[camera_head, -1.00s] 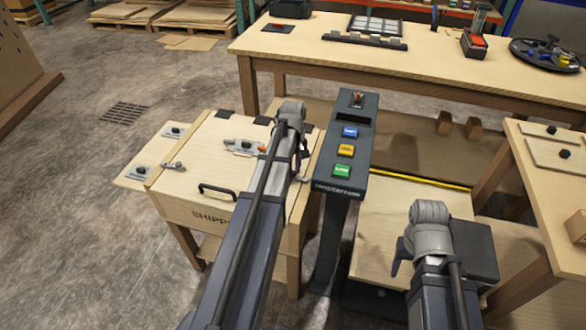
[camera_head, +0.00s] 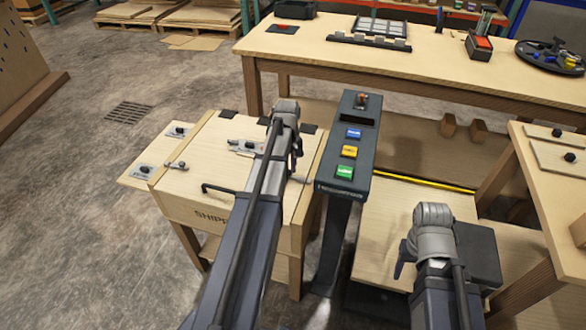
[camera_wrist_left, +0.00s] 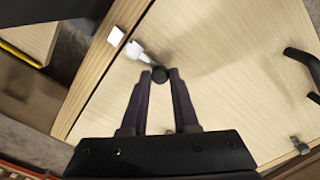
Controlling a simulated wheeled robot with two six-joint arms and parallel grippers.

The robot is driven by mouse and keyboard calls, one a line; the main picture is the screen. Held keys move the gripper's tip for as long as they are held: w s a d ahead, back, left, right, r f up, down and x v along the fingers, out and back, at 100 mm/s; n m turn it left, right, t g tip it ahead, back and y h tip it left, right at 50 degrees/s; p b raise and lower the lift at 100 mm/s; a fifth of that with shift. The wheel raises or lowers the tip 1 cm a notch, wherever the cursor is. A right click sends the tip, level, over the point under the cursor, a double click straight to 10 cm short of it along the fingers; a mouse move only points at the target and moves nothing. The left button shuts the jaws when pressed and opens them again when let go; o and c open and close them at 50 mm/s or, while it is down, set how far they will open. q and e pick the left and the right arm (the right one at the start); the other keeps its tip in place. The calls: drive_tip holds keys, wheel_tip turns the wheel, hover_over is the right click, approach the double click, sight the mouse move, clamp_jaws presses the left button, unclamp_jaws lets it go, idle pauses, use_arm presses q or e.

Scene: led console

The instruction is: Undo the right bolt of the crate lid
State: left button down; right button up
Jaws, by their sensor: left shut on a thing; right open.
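The shipping crate (camera_head: 215,160) has a pale wooden lid (camera_wrist_left: 215,70). The right bolt (camera_wrist_left: 138,52) is a small grey rod with a black knob (camera_wrist_left: 160,75), close to the lid's edge in the left wrist view. A small white plate (camera_wrist_left: 115,36) lies on the edge beyond the rod's end. My left gripper (camera_wrist_left: 161,77) is shut on the black knob, a finger on each side. In the head view my left gripper (camera_head: 297,152) and arm hide most of this bolt. My right gripper (camera_head: 402,262) is open and away from the crate, mostly hidden by its wrist.
Another bolt (camera_head: 177,165) sits at the lid's left side, a metal latch (camera_head: 245,147) near its middle, and a black handle (camera_head: 219,188) at the front. A console with coloured buttons (camera_head: 349,151) stands close right of my left arm. A workbench (camera_head: 420,70) runs behind.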

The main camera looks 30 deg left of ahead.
use_arm(q)
drive_tip(key=shift+a, duration=0.2)
drive_tip(key=c, duration=0.7)
unclamp_jaws()
drive_tip(key=shift+s, duration=0.1)
wheel_tip(320, 180, up, 8)
drive_tip(key=p, duration=0.8)
drive_tip(key=shift+f, duration=0.1)
drive_tip(key=shift+s+f, duration=0.1)
